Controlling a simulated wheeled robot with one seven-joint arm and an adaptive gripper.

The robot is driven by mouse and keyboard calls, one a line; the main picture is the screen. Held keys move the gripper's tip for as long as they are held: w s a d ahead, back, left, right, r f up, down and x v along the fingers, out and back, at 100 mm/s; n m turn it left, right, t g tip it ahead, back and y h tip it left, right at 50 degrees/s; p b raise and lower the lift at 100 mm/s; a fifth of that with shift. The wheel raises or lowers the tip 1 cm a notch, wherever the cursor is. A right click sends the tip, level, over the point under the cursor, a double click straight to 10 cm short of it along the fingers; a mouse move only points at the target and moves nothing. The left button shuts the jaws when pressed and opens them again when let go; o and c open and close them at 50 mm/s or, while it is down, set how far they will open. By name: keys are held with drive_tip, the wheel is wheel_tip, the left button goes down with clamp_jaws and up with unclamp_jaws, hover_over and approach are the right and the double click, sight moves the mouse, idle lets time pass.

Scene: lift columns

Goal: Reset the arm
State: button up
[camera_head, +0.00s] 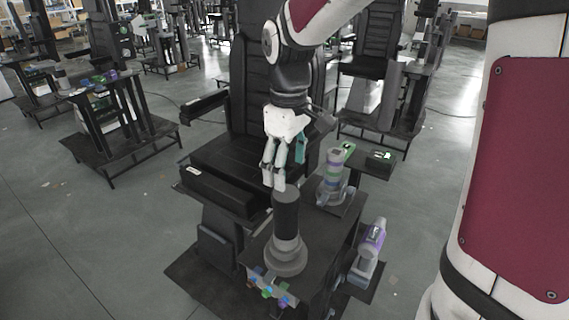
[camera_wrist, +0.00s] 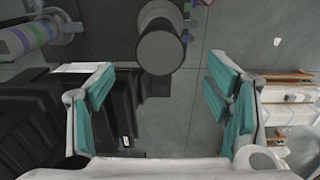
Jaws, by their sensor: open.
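My gripper (camera_head: 274,185) hangs fingers-down in the head view, in front of the black seat and just behind and above a dark cylinder (camera_head: 286,222) on a round grey base. In the wrist view my gripper (camera_wrist: 160,108) is open, its teal pads wide apart, with nothing between them. The dark cylinder's round top (camera_wrist: 160,52) shows beyond the fingertips, near the top middle of that view. It appears upright and apart from the fingers. My arm comes down from the top of the head view.
A black chair (camera_head: 268,90) stands behind my gripper. A banded column (camera_head: 333,170) stands to the right, with a purple-and-grey device (camera_head: 371,240) lower down. Coloured knobs (camera_head: 268,290) sit at the stand's front edge. Open floor (camera_head: 90,235) lies to the left.

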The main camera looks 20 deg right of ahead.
drive_tip(key=s+r+m+t, duration=0.2)
drive_tip(key=s+r+m, duration=0.1)
drive_tip(key=s, duration=0.6)
drive_tip(key=s+r+m+t, duration=0.3)
drive_tip(key=s+r+m, duration=0.1)
drive_tip(key=s, duration=0.4)
drive_tip(key=shift+s+r+t, duration=0.3)
drive_tip(key=shift+s+r, duration=0.1)
drive_tip(key=shift+r, duration=0.35)
